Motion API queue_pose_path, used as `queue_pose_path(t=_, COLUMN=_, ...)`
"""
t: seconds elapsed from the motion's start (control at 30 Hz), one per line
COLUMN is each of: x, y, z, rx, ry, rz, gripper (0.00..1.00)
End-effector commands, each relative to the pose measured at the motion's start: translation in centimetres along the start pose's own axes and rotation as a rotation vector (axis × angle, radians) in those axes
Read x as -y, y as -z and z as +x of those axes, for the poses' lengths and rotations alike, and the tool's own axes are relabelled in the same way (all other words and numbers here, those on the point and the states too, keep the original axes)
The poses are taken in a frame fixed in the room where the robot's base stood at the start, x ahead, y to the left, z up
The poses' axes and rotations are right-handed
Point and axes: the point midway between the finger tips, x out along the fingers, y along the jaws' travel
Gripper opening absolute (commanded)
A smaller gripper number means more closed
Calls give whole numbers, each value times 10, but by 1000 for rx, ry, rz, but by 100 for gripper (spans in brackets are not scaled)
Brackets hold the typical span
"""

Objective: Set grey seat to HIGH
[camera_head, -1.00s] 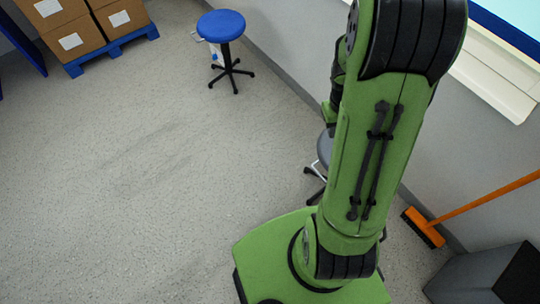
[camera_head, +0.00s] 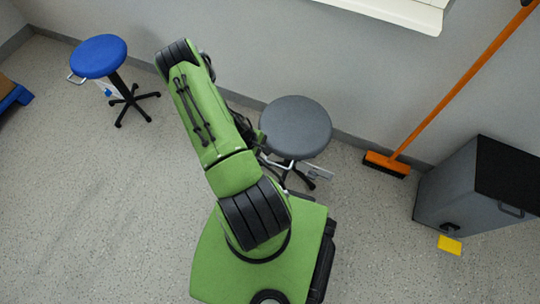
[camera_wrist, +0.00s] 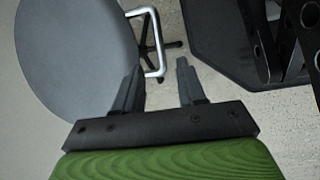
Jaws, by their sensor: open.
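The grey seat (camera_head: 296,127) is a round stool on a black wheeled base, standing by the wall just right of my arm in the head view. Nothing shows clearly between the fingers.
A blue stool (camera_head: 98,56) stands at the left by the wall. An orange broom (camera_head: 455,90) leans on the wall at the right. A grey cabinet (camera_head: 470,185) stands at the right, with a yellow item (camera_head: 449,245) on the floor.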

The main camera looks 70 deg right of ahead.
Motion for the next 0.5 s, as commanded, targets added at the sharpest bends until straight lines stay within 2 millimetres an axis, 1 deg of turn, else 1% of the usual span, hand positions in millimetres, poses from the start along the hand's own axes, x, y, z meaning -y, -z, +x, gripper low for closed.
queue_pose_path(t=0.03, x=1, y=1, z=18, rx=2, ry=2, rz=1, gripper=40)
queue_pose_path(t=0.1, x=1, y=1, z=35, rx=2, ry=2, rz=1, gripper=40)
queue_pose_path(t=0.2, x=1, y=1, z=54, rx=1, ry=1, rz=1, gripper=40)
queue_pose_path(t=0.33, x=0, y=1, z=68, rx=0, ry=0, rz=0, gripper=40)
queue_pose_path(t=0.5, x=0, y=0, z=70, rx=-1, ry=0, rz=-1, gripper=40)
